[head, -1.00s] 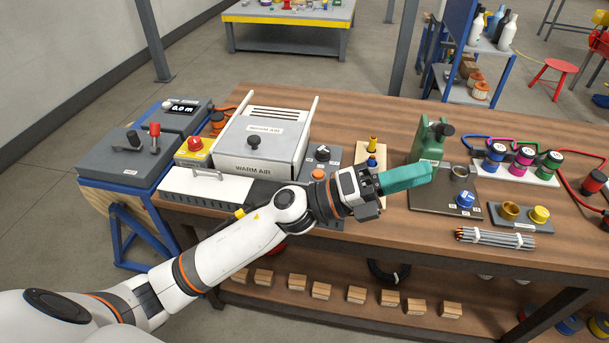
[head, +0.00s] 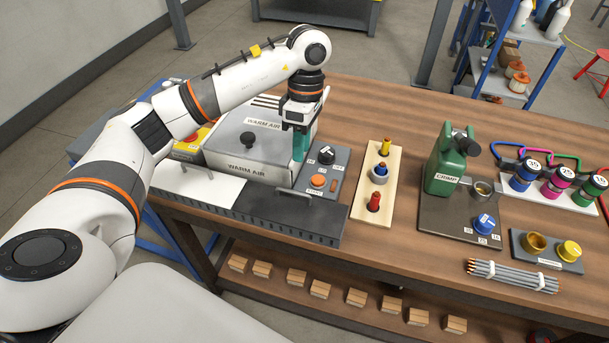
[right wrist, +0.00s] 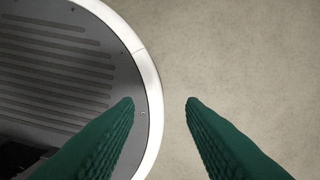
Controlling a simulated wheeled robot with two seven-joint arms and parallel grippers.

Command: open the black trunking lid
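The black trunking lid (head: 270,207) lies flat along the front edge of the bench, with a small bar handle (head: 294,192) near its back edge. It looks closed. My left gripper (head: 299,156) points down behind the lid, beside the right side of the warm air box, above and apart from the lid. Its green fingers overlap in the head view, so their opening is unclear; I see nothing held. My right gripper (right wrist: 162,103) shows only in the right wrist view, its fingers apart and empty above the floor.
A white trunking lid (head: 190,186) with its own handle adjoins on the left. The warm air box (head: 247,157) stands behind. A switch panel (head: 323,172) and a wooden plug board (head: 366,197) stand to the right. Bare bench top lies in front of the board.

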